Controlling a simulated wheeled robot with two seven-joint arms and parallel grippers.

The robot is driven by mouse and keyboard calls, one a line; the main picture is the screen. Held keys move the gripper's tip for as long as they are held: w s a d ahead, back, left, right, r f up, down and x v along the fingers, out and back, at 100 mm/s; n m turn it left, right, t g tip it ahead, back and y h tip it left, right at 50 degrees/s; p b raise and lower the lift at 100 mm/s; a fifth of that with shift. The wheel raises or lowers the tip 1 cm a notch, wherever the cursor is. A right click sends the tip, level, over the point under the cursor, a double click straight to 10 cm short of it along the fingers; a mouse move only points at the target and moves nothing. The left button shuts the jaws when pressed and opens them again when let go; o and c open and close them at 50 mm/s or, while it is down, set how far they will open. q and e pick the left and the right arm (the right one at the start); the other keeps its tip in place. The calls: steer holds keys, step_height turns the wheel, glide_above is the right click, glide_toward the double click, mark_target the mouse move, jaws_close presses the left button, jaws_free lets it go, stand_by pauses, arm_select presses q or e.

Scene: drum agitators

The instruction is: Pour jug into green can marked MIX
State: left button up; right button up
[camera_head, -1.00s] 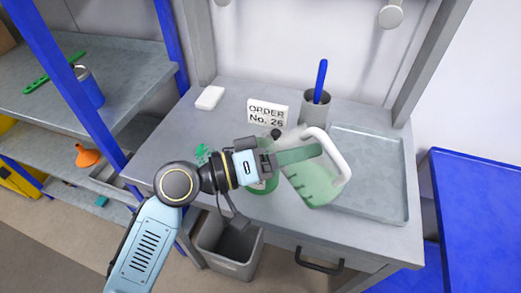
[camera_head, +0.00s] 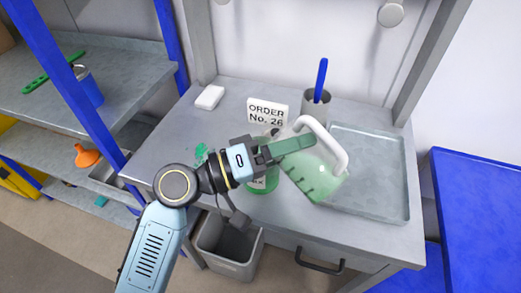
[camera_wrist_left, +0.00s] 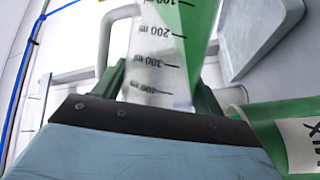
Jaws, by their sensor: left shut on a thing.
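The jug (camera_head: 318,178) is clear with a white handle and holds green liquid. My left gripper (camera_head: 292,147) is shut on it and holds it tilted above the bench. In the left wrist view the jug (camera_wrist_left: 158,50) shows millilitre marks and a slanted liquid edge. The green can (camera_head: 264,184) stands on the bench below and left of the jug, partly hidden by my gripper. Its white MIX label shows in the left wrist view, where the can (camera_wrist_left: 268,137) is at the right. I cannot see any liquid leaving the jug. My right gripper is out of view.
A grey tray (camera_head: 392,212) lies at the bench's right. Behind the jug stand a grey cup (camera_head: 315,108) with a blue-handled tool and an order sign (camera_head: 267,112). A white block (camera_head: 209,97) lies back left. A grey bin (camera_head: 230,250) stands below the front edge.

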mark_target(280, 131)
arm_select(q)
steer(key=shift+w+a+f+n+t, duration=0.1)
steer(key=shift+f+n+t, duration=0.15)
steer(key=shift+n, duration=0.25)
stand_by(0.3)
steer(key=shift+w+a+r+n+t+h, duration=0.15)
steer(key=shift+w+a+r+n, duration=0.25)
steer(key=shift+r, duration=0.2)
steer(key=shift+w+a+r+n+t+h, duration=0.15)
steer(key=shift+w+a+r+n, duration=0.2)
steer(key=shift+r+n, duration=0.2)
stand_by(0.4)
steer(key=shift+w+a+r+n+t+h, duration=0.15)
steer(key=shift+n+t, duration=0.1)
steer(key=shift+n, duration=0.25)
steer(key=shift+w+a+r+n+t+h, duration=0.1)
steer(key=shift+n+t+h, duration=0.1)
steer(key=shift+n, duration=0.25)
